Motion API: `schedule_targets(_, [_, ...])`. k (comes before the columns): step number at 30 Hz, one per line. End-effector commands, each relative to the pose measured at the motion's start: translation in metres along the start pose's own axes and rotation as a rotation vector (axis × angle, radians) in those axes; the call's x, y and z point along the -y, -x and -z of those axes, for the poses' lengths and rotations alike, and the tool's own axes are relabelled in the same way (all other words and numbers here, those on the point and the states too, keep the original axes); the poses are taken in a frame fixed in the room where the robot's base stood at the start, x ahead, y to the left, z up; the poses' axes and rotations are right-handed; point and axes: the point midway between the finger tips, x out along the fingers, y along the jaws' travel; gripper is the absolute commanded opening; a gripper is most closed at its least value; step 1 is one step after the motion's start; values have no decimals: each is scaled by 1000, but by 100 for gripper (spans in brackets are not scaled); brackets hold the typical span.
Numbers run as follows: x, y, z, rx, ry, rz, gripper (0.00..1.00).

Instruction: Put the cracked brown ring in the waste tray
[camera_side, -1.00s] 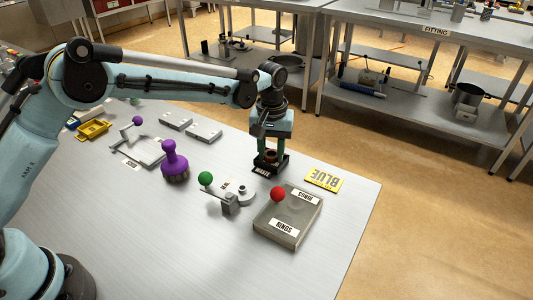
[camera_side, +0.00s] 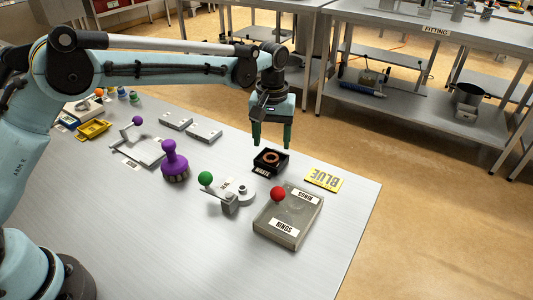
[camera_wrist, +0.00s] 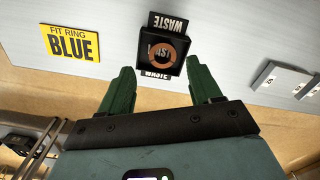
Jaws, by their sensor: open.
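The brown ring (camera_side: 270,157) lies inside the black waste tray (camera_side: 257,165) at the far side of the table. In the wrist view the brown ring (camera_wrist: 162,52) lies flat within the walls of the waste tray (camera_wrist: 183,42), over a WASTE label. I cannot make out a crack at this size. My gripper (camera_side: 271,145) is open and empty, above the tray and clear of the ring. In the wrist view both green fingers of my gripper (camera_wrist: 160,78) stand apart, with nothing between them.
A grey RINGS box (camera_side: 289,216) with a red knob (camera_side: 278,194) stands in front of the tray. A yellow BLUE sign (camera_side: 324,179) lies to its right. A green-knobbed fixture (camera_side: 230,198) and a purple-handled brush (camera_side: 174,161) stand to the left.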

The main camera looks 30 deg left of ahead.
Motion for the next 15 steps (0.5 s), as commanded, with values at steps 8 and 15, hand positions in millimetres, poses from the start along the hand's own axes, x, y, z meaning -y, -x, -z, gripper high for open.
schedule_targets(8, [1,56,0,0,1,2,63])
schedule_targets(15, [1,78,1,0,2,3,63])
